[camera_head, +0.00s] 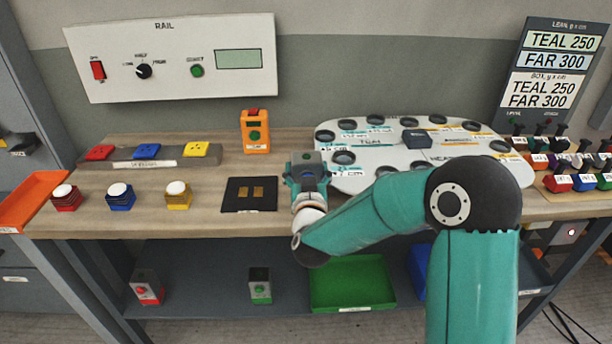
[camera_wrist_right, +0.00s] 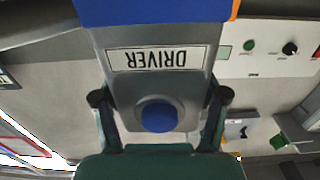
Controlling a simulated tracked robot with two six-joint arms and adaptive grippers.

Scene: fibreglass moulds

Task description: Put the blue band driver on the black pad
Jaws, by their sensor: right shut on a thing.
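The blue band driver (camera_wrist_right: 160,75) is grey, with a blue band, a round blue button and a label reading DRIVER, upside down in the right wrist view. My right gripper (camera_wrist_right: 158,100) is shut on it, one finger on each side. In the head view my right gripper (camera_head: 307,172) is just right of the black pad (camera_head: 235,203), and I cannot make out the driver clearly there. The black pad lies flat on the bench with two brass-coloured plates on it and nothing standing on it. My left gripper is not in view.
An orange device (camera_head: 256,142) stands behind the pad. Red, blue and yellow push buttons (camera_head: 120,197) stand left of it. A white board with round holes (camera_head: 380,180) lies to the right. A green tray (camera_head: 352,283) is on the shelf below.

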